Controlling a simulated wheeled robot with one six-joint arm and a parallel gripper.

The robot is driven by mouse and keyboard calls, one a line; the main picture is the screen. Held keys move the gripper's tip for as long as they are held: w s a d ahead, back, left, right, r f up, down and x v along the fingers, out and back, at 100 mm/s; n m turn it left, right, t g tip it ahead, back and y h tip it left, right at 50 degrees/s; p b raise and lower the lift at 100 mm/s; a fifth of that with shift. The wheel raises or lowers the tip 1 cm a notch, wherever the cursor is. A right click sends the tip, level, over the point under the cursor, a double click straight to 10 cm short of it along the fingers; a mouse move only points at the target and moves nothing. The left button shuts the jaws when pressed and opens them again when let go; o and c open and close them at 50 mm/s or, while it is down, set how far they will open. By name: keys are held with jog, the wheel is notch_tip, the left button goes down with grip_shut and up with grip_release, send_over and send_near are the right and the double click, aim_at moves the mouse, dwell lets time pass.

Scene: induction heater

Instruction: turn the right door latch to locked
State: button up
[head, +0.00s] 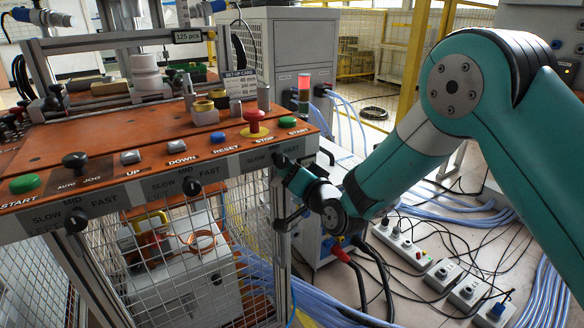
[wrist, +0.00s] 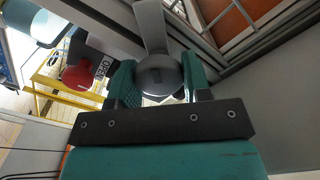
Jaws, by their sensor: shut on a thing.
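My gripper (wrist: 158,82) is shut on a dark round part of the right door latch (wrist: 156,68) in the wrist view. One finger is on each side of it. A flat grey bar shows just beyond the held part, toward the top of the picture. A sign reading OPEN (wrist: 103,67) is left of the fingers and appears turned sideways. In the head view my gripper (head: 285,168) is at the bench's right front post, just under the control panel's right end. The grasped part is too small and covered there to tell its angle.
A red round thing (wrist: 78,76) lies left of the fingers in the wrist view. In the head view, the control panel (head: 130,160) with buttons and a red stop knob (head: 254,122) is above left. Mesh doors (head: 250,215) are below. Cables and power strips (head: 405,245) cover the floor at right.

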jog(key=m+p, duration=0.4)
jog(key=m, duration=0.2)
jog(key=shift+d+r, duration=0.1)
jog(key=shift+f+m+p, duration=0.25)
jog(key=shift+m+p, duration=1)
jog(key=shift+m, duration=0.55)
jog(key=o, duration=0.9)
jog(key=b+v, duration=1.7)
jog(key=b, duration=0.1)
jog(key=shift+s+d, duration=0.15)
